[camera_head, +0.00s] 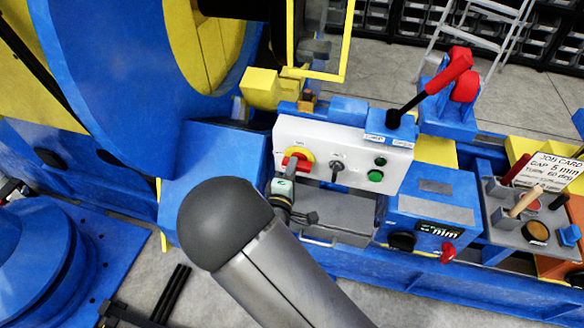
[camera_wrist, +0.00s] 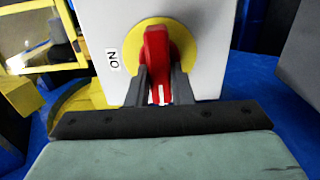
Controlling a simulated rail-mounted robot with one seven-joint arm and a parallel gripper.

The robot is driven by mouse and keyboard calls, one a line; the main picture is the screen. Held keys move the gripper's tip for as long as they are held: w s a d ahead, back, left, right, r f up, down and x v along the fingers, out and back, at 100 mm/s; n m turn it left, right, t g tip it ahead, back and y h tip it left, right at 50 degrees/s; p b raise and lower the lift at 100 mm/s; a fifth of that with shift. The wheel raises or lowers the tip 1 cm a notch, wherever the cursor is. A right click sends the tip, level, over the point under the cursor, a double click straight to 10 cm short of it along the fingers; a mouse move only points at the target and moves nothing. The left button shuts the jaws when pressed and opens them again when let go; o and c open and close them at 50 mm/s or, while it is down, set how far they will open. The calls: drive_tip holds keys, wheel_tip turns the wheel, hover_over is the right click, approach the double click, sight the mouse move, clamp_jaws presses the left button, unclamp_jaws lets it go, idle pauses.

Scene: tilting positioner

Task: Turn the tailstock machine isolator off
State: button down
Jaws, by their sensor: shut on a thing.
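The isolator is a red rotary handle (camera_wrist: 156,52) on a yellow round plate (camera_wrist: 184,48), set in the white panel (camera_wrist: 205,14). In the wrist view the handle stands upright, beside an "ON" label (camera_wrist: 114,62) on its left. My gripper (camera_wrist: 158,82) is shut on the handle's lower part, one finger on each side. In the head view the red handle (camera_head: 297,163) sits at the left of the white control panel (camera_head: 315,135), partly hidden by my gripper, which reaches it from below.
A blue box (camera_head: 433,205) with a display stands lower right. A large blue wheel (camera_head: 110,70) fills the left.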

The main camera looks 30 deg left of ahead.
drive_tip(key=c, duration=1.3)
unclamp_jaws()
drive_tip(key=b+v, duration=0.1)
drive_tip(key=v, duration=1.6)
drive_tip(key=shift+s+d, duration=0.15)
drive_tip(key=shift+s, duration=0.05)
